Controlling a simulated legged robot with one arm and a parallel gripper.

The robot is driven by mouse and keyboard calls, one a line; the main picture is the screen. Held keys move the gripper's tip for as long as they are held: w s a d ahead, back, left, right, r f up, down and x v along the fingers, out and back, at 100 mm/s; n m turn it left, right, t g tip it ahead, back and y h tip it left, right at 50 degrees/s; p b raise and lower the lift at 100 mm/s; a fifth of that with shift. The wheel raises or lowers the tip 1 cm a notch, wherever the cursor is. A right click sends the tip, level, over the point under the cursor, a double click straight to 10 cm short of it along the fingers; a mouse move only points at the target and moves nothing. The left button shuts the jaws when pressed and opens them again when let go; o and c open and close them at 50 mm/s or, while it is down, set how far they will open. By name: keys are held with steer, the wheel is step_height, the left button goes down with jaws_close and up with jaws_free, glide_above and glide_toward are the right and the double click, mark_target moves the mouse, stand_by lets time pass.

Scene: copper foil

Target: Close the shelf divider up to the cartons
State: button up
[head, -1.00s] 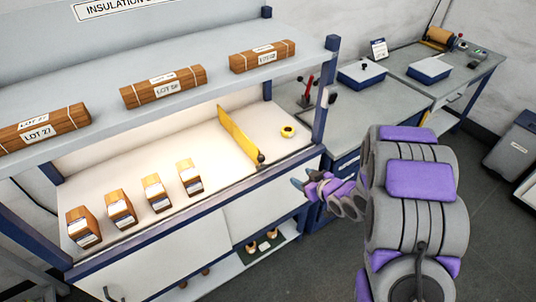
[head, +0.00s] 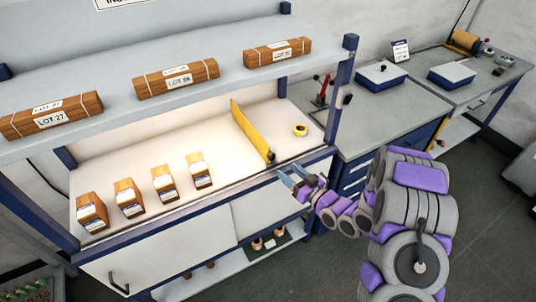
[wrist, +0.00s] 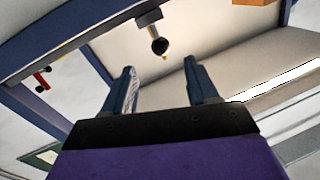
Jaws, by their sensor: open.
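The yellow shelf divider (head: 250,130) stands upright across the lit shelf, with a dark knob (head: 271,157) at its front end. The knob also shows in the wrist view (wrist: 160,46), ahead of the jaws. Several small cartons (head: 163,183) stand in a row on the shelf to the left, with a clear gap between the rightmost carton (head: 199,171) and the divider. My gripper (head: 294,178) is open and empty, just in front of the shelf edge, to the right of and below the knob. It is apart from the knob.
A yellow tape roll (head: 300,130) lies on the shelf right of the divider. Long wrapped LOT bundles (head: 178,79) lie on the upper shelf (head: 225,85). A blue post (head: 341,88) bounds the right side. A bench (head: 385,125) stands beyond it.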

mark_target(267, 153)
steer(key=b+x, duration=0.1)
steer(key=x, duration=1.1)
steer(key=shift+a+b, duration=0.1)
steer(key=shift+b, duration=0.2)
steer(key=shift+c, duration=0.4)
jaws_close()
